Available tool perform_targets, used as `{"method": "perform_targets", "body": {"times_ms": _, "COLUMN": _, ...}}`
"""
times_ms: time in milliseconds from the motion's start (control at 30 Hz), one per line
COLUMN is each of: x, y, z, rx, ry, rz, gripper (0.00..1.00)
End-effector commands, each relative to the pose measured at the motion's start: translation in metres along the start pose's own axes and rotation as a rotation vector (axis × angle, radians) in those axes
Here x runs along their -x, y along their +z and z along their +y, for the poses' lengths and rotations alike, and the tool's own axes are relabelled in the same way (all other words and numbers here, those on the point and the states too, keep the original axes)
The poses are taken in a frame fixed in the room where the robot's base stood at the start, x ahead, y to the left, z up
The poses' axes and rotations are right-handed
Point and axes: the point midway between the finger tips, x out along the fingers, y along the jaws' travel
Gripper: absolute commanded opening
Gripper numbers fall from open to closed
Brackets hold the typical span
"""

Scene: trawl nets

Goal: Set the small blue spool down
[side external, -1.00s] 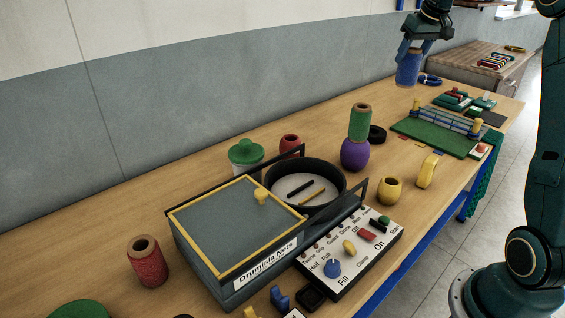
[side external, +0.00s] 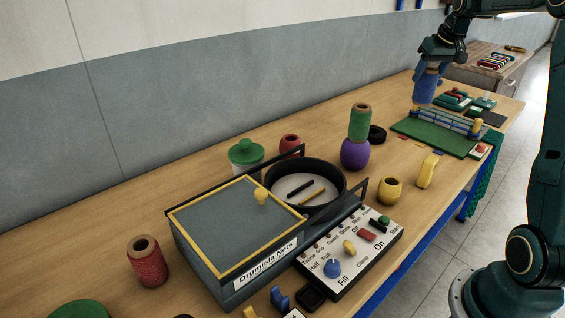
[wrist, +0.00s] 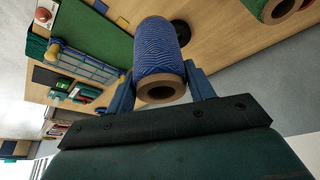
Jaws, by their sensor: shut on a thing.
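The small blue spool (side external: 426,88) is wound with blue thread and has a brown core. My gripper (side external: 429,77) is shut on it and holds it slightly tilted, near the far left corner of the green board (side external: 430,137). In the side view its lower end overlaps the left end of the board's rail; I cannot tell whether it touches anything. In the wrist view the spool (wrist: 158,45) sits between my two blue fingers, its open core end facing the camera.
The board carries a blue and white rail (side external: 447,117) with a yellow post (side external: 476,126). Bare tabletop (side external: 330,122) lies further left.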

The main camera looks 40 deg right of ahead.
Motion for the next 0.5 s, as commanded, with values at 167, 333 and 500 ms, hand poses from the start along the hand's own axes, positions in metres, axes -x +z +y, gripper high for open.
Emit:
{"method": "perform_targets", "body": {"times_ms": 167, "x": -0.013, "y": 0.005, "z": 0.000, "rx": 0.000, "ry": -0.002, "rz": -0.003, "gripper": 0.28}}
{"method": "perform_targets", "body": {"times_ms": 333, "x": -0.038, "y": 0.016, "z": 0.000, "rx": -0.001, "ry": -0.001, "rz": -0.004, "gripper": 0.28}}
{"method": "perform_targets", "body": {"times_ms": 500, "x": -0.068, "y": 0.029, "z": -0.001, "rx": -0.001, "ry": -0.002, "rz": -0.004, "gripper": 0.28}}
